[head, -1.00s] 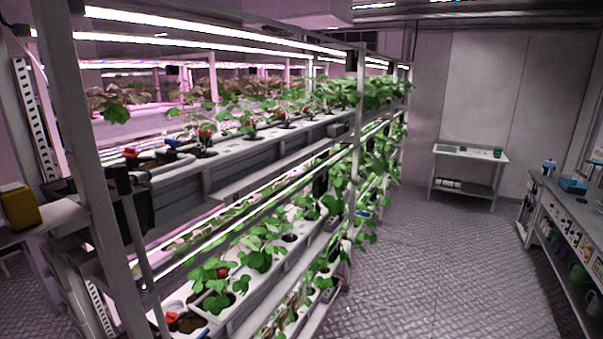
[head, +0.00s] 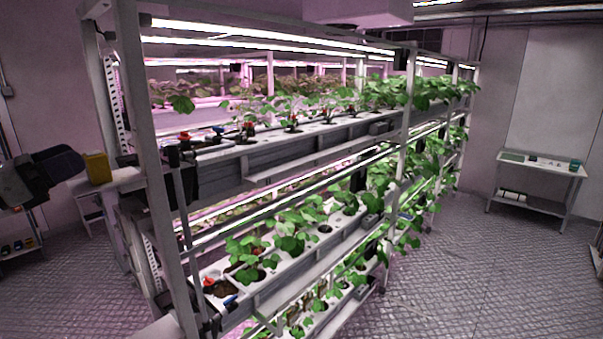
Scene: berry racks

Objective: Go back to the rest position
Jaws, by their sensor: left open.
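My right gripper is out of view.
A tall lit rack (head: 157,185) with rows of strawberry plants fills the middle. A yellow container (head: 97,168) stands on a small table (head: 122,180) at its left. A white table (head: 540,168) stands at the back right. Floor (head: 450,270) at right is clear.

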